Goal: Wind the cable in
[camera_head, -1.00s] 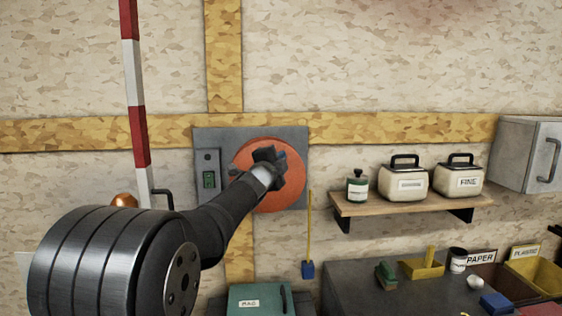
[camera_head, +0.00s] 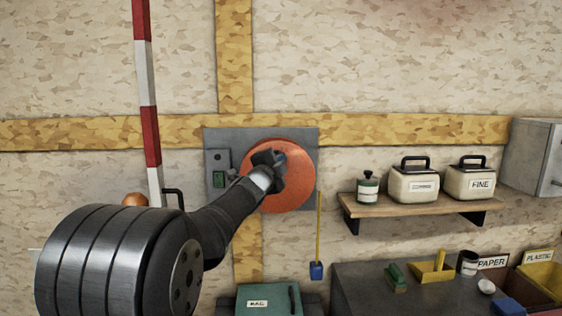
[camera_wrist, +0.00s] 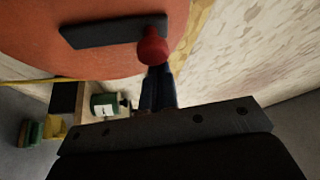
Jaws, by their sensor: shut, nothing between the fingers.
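The orange round reel (camera_head: 290,190) is on a grey plate on the wall. In the wrist view its face (camera_wrist: 100,45) carries a dark crank bar (camera_wrist: 95,32) with a red knob (camera_wrist: 152,46). A yellow cable (camera_head: 319,230) hangs down at the reel's right, with a blue end piece (camera_head: 316,271). My gripper (camera_head: 275,157) is in front of the reel, hiding part of its face and the knob in the head view. The fingers, also in the wrist view (camera_wrist: 157,80), are shut and empty, right by the knob. I cannot tell whether they touch it.
A small box with a green switch (camera_head: 219,179) is left of the reel. A red-and-white pole (camera_head: 147,90) stands further left. A wooden shelf (camera_head: 420,206) with canisters is at right. Below are a grey bench (camera_head: 375,288) and a green case (camera_head: 268,300).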

